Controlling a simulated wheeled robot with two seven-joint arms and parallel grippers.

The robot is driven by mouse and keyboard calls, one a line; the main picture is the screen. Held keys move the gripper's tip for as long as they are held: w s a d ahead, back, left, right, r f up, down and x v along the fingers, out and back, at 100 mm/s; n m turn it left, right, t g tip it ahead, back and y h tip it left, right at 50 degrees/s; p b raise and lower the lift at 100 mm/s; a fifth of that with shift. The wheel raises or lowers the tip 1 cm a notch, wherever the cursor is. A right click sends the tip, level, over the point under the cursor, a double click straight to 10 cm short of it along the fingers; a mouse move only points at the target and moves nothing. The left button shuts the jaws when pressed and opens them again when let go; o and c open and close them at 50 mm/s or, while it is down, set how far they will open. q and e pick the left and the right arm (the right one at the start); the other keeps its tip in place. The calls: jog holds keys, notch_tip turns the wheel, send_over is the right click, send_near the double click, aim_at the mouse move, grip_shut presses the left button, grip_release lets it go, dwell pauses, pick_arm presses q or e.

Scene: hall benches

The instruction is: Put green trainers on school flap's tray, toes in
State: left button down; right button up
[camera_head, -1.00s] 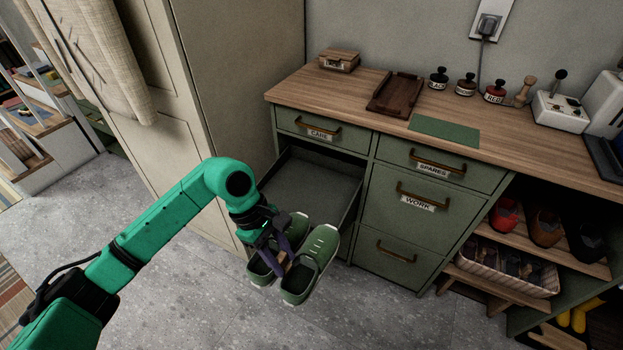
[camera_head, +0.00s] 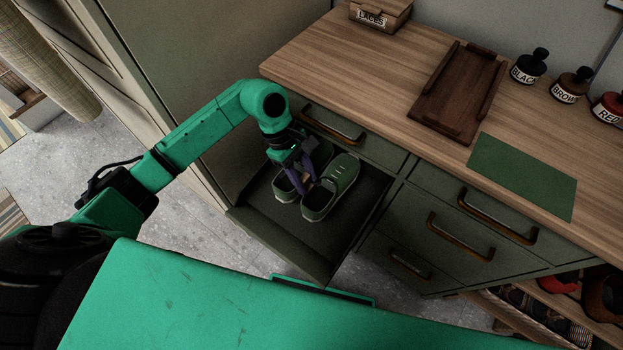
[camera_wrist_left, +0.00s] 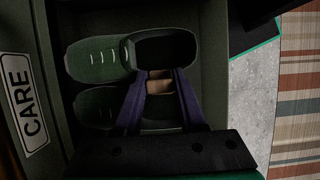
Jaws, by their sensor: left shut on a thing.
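The green trainers (camera_head: 339,178) are side by side over the dark tray (camera_head: 352,220) of the lowered flap (camera_head: 275,243), toes pointing towards the cabinet. My left gripper (camera_head: 304,180) is shut on the trainers near their heels, its purple fingers pointing down. In the left wrist view, the trainers (camera_wrist_left: 97,60) lie with toes to the left, towards the CARE label, and openings to the right. I cannot tell whether the soles touch the tray. The gripper hides part of the left trainer. No school label is readable. My right gripper is out of view.
The CARE drawer (camera_head: 350,143) is directly above the tray, close to my left wrist. More closed drawers (camera_head: 440,230) stand to the right. A tall cabinet (camera_head: 190,60) rises at the left. The bench top (camera_head: 400,45) holds a wooden tray, a green mat and polish pots.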

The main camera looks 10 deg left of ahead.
pick_arm(q)
notch_tip(320, 180, down, 6)
jog(key=shift+w+r, duration=0.1)
jog(key=shift+r, duration=0.05)
jog(key=shift+c, duration=2.4)
grip_release()
jog(key=v, duration=1.2)
